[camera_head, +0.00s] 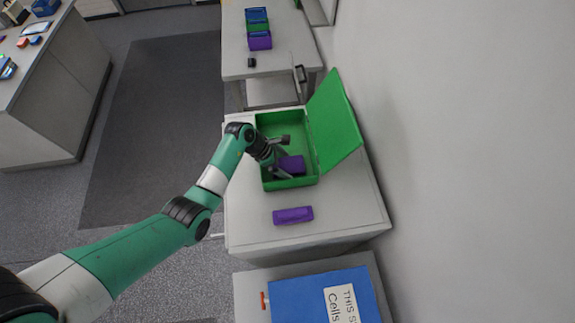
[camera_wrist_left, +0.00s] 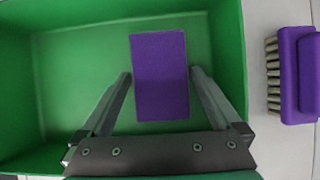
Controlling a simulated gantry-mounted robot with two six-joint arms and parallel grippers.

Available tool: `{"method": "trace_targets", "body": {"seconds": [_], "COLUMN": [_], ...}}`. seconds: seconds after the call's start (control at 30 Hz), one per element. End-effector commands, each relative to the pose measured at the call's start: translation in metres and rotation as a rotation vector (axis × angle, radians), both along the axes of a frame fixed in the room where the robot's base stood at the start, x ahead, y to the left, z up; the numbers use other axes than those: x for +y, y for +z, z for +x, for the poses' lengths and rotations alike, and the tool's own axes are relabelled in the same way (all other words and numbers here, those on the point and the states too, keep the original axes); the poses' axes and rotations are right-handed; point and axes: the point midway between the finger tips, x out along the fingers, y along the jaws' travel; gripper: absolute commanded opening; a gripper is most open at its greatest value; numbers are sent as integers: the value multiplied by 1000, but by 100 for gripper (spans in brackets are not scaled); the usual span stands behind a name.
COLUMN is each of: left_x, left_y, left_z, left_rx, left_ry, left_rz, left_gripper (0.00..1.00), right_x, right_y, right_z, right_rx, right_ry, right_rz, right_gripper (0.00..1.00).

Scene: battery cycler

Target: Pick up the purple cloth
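The purple cloth (camera_head: 292,164) is a flat rectangle lying inside the open green box (camera_head: 302,184). It also shows in the left wrist view (camera_wrist_left: 160,85), within the green walls. My left gripper (camera_head: 286,160) reaches down into the box. In the left wrist view its open fingers (camera_wrist_left: 160,73) stand on either side of the cloth, close to its long edges. A small gap shows on the right side; contact on the left side is hard to tell. My right gripper is not in view.
A purple brush (camera_head: 293,215) lies on the grey table (camera_head: 250,232) in front of the box. The box's green lid (camera_head: 335,122) stands open on the right, near the wall. A blue box (camera_head: 300,298) with a label is nearest. Coloured bins (camera_head: 260,41) stand at the back.

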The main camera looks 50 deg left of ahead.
Motion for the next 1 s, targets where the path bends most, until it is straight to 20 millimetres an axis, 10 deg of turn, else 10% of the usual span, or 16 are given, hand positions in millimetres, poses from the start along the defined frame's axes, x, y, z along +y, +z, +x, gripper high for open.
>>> {"method": "trace_targets", "body": {"seconds": [0.33, 0.67, 1.0], "left_x": [0, 0, -5], "left_y": [0, 4, 61], "left_z": [0, 0, -19], "left_rx": [0, 0, -2], "left_ry": [0, -1, -1], "left_rz": [0, 0, 1], "left_gripper": [32, 32, 32], "right_x": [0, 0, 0], "right_y": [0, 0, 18], "right_z": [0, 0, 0], "right_rx": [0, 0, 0], "right_ry": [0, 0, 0], "right_rz": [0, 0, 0], "right_gripper": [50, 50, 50]}}
